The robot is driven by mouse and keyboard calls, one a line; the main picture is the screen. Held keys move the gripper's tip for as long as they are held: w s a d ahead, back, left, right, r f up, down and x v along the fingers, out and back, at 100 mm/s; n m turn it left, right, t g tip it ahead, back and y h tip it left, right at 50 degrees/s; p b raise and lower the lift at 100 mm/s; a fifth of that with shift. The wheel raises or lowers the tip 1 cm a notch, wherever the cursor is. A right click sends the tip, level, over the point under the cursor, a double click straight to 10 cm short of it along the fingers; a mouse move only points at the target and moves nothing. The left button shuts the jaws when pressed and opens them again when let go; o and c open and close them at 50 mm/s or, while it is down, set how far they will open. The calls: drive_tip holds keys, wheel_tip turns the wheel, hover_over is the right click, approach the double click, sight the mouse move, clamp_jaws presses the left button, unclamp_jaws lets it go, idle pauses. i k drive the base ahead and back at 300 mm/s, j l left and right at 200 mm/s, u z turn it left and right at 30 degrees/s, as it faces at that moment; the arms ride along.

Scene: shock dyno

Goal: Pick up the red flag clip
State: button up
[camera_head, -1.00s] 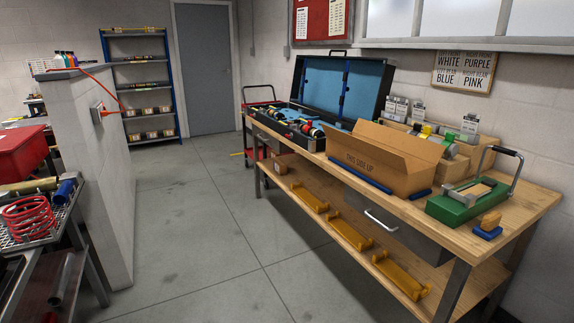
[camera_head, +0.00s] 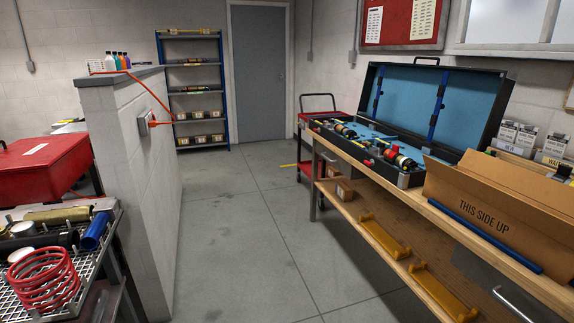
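I cannot pick out a red flag clip for certain. A small red piece (camera_head: 389,153) shows on a shock in the open black case (camera_head: 404,180) on the wooden bench at the right; it is too small to tell what it is. My gripper is not in view.
The wooden bench (camera_head: 408,199) runs along the right, with a cardboard box (camera_head: 482,215) at its near part. A low block wall (camera_head: 125,180) and a rack with a red coil spring (camera_head: 44,279) stand at left. A red cart (camera_head: 318,137) stands beyond the bench. The floor (camera_head: 250,225) between is clear.

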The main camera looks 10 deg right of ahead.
sight(396, 148)
drive_tip(key=i+j+z, duration=0.1)
drive_tip(key=i, duration=0.35)
drive_tip(key=i+j, duration=0.1)
drive_tip(key=i, duration=0.4)
drive_tip(key=i+j+z, duration=0.15)
drive_tip(key=i, duration=0.3)
drive_tip(key=i+j, duration=0.1)
drive_tip(key=i, duration=0.4)
drive_tip(key=z, duration=0.05)
